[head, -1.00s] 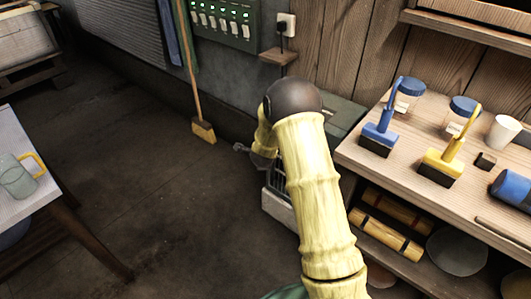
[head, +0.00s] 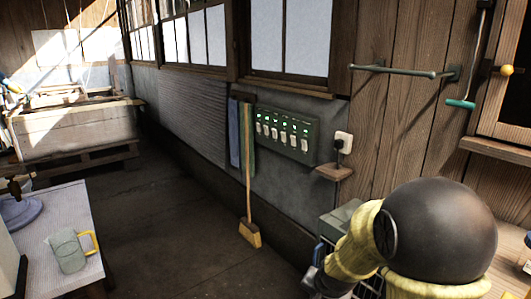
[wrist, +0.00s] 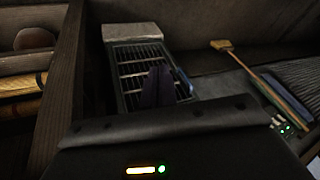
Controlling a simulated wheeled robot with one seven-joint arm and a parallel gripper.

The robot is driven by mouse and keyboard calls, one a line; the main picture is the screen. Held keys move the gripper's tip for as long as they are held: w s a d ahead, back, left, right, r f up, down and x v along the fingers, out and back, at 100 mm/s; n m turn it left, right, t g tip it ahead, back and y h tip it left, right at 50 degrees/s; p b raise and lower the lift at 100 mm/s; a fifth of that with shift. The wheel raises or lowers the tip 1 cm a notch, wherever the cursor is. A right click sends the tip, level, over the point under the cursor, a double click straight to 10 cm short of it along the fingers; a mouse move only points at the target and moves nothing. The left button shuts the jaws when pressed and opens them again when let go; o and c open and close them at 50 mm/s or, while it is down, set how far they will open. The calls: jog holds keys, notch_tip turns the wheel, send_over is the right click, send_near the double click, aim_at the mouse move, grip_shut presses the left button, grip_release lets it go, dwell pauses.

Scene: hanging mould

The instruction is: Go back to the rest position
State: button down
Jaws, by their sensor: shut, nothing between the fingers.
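My gripper (wrist: 158,88) shows in the wrist view as two dark fingers pressed together, with nothing between them. It points over a grey box with a barred grille (wrist: 128,48). In the head view my arm, pale yellow with a big dark round joint, fills the lower right. My gripper's end (head: 318,284) shows only in part there, low in the picture, and its fingertips are hard to make out.
A small wall shelf (head: 333,172) and a rail (head: 405,71) are above the arm. A table (head: 88,210) with a mug (head: 68,252) stands left. The floor between is clear.

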jog(key=s+d+r+n+g, duration=0.25)
jog(key=s+n, duration=0.45)
jog(key=s, duration=0.8)
jog(key=w+p+v, duration=0.2)
jog(key=p+v, duration=0.9)
jog(key=w+r+p+v, duration=0.1)
jog(key=w+p+v, duration=0.2)
jog(key=p+v, duration=0.8)
jog(key=shift+w+a+r+p, duration=0.3)
jog(key=shift+w+a+p, duration=0.15)
jog(key=shift+a, duration=0.4)
jog(key=shift+s+d, duration=0.1)
